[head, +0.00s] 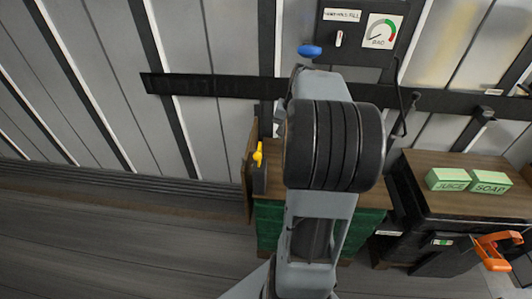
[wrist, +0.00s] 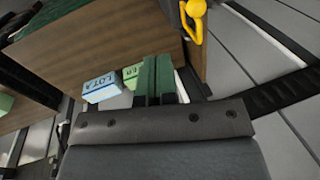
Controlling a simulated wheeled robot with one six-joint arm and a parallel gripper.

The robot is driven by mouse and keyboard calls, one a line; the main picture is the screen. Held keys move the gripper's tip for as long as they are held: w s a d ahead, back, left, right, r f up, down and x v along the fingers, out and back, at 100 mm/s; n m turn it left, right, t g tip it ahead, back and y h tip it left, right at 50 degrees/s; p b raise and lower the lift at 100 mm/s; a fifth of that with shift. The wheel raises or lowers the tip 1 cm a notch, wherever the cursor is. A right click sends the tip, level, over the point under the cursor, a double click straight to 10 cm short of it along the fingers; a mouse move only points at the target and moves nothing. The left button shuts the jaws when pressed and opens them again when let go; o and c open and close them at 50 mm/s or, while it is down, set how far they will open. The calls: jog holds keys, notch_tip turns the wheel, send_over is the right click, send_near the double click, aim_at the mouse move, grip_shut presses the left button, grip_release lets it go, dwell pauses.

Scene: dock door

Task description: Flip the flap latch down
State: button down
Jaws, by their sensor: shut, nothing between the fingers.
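The flap latch (head: 258,154) is a small yellow lever on a dark block at the left side of the green crate, beside an upright brown panel. In the head view its yellow tip points up. The yellow latch (wrist: 196,18) also shows at the top of the wrist view, partly cut off by the frame edge. My gripper (wrist: 156,62) shows as two dark green fingers close together, shut and empty. The latch is above and to the right of the fingertips in the wrist view, apart from them. In the head view my arm hides the fingers.
The green crate (head: 270,222) has a brown top, partly behind my arm. A blue box (wrist: 102,87) and a green box (wrist: 131,75) are near the fingers in the wrist view. A brown-topped cabinet (head: 450,198) stands right. Floor at left is clear.

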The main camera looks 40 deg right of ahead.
aim_at(259, 157)
jog(key=w+a+f+p, duration=0.1)
jog(key=w+f, duration=0.1)
jog(key=f, duration=0.3)
jog(key=w+a+f, duration=0.2)
jog(key=w+f, duration=0.1)
jog(key=f, duration=0.2)
jog(key=shift+a+f+p, duration=0.25)
jog(key=shift+f+p, duration=0.05)
jog(key=shift+p, duration=0.1)
jog(key=shift+r, duration=0.1)
